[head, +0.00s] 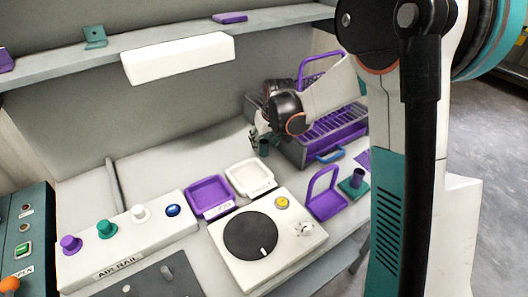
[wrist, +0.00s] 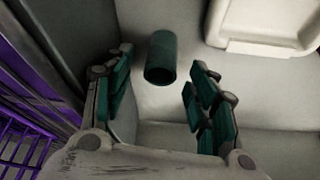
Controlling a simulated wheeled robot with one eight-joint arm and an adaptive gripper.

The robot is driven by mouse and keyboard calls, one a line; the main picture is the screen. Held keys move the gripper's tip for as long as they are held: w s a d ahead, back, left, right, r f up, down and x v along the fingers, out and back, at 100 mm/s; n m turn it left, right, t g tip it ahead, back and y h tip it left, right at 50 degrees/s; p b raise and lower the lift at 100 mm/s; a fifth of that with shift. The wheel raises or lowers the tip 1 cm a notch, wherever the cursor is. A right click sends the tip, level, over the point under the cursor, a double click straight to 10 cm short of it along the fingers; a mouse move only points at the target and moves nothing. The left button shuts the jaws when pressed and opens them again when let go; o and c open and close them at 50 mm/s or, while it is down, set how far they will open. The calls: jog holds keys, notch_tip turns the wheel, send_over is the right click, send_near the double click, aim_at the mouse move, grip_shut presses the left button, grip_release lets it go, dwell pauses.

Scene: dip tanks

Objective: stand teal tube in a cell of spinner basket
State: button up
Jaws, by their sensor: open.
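The teal tube (head: 264,147) stands on the worktop near the back, beside the grey basket. In the wrist view the teal tube (wrist: 160,60) shows a dark open end, between and slightly beyond the fingertips. My gripper (head: 256,138) is open around or just above it in the head view. In the wrist view my gripper (wrist: 163,68) has a finger on each side, with gaps to the tube. A grey basket with purple slats and a handle (head: 318,145) stands to the right. Its purple bars (wrist: 22,135) show at left in the wrist view. I cannot tell if it is the spinner basket.
A white tray (head: 247,190) and a purple tray (head: 209,181) lie in front of the tube. A turntable box (head: 228,262), a purple handled carrier (head: 324,208) and a teal block with a purple tube (head: 357,177) stand nearer. A shelf (head: 165,48) runs above.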

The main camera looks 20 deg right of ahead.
jog(key=shift+x, duration=1.05)
grip_shut()
jog(key=shift+r, duration=0.1)
